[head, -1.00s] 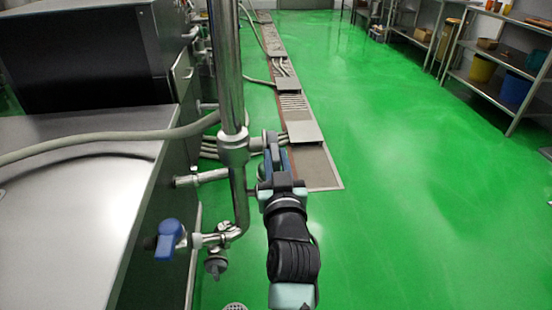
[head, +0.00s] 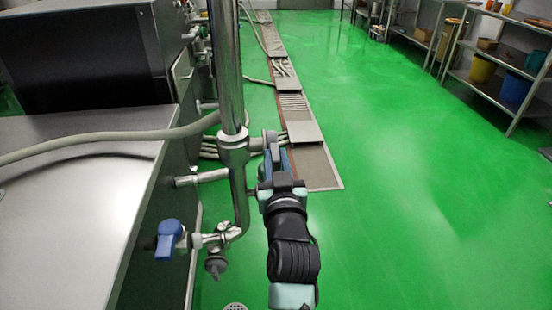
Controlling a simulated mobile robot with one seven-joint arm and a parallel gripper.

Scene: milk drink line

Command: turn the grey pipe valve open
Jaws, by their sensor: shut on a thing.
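The grey pipe valve (head: 256,144) sits at the joint on the upright steel pipe (head: 231,80), in the middle of the head view. Only a small grey part of it shows, because my gripper hides most of it. My gripper (head: 272,143) is just right of the pipe joint and is shut on the valve's handle. The fingers point away from me, and their exact contact on the handle is hidden.
A blue-handled tap (head: 168,240) sticks out lower left, beside a steel counter (head: 60,220). A pale hose (head: 110,136) crosses to the pipe. A floor drain channel (head: 318,168) lies behind. Shelves (head: 495,85) stand far right. The green floor right of my arm is clear.

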